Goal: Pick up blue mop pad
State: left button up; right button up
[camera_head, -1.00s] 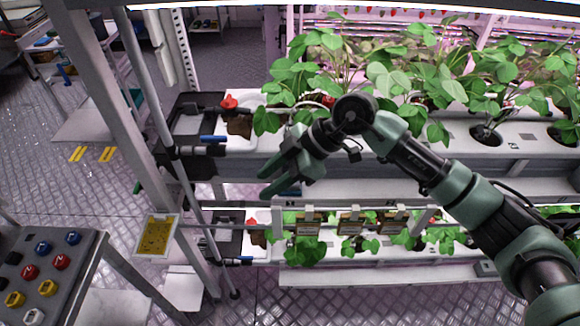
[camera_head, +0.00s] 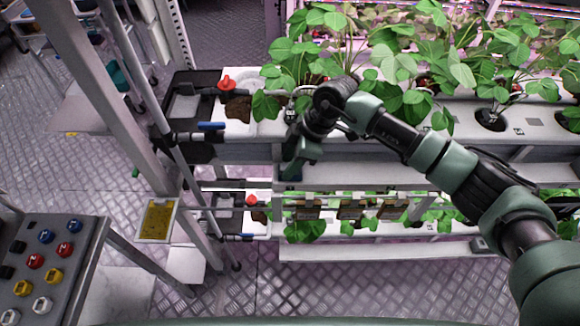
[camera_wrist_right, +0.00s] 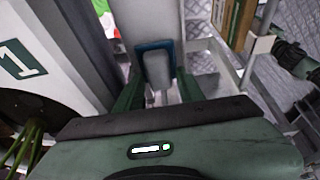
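A blue-edged pad with a grey middle (camera_wrist_right: 153,46), which looks like the blue mop pad, hangs against a pale post in the right wrist view. My right gripper (camera_head: 298,162) is pointed down at the front of the plant rack in the head view. In the right wrist view, the fingers of my right gripper (camera_wrist_right: 160,85) stand apart, with the pad between or just beyond their tips. I cannot tell whether they touch it. I cannot make out the pad in the head view. My left gripper is not in view.
The upper plant tray (camera_head: 345,135) and its berry plants (camera_head: 400,70) lie close beside my right arm. A lower shelf (camera_head: 380,249) is below. A button panel (camera_head: 50,265) stands at lower left, with a yellow card (camera_head: 157,220) near it. Metal floor is open in front.

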jog(key=c, duration=0.7)
grip_shut()
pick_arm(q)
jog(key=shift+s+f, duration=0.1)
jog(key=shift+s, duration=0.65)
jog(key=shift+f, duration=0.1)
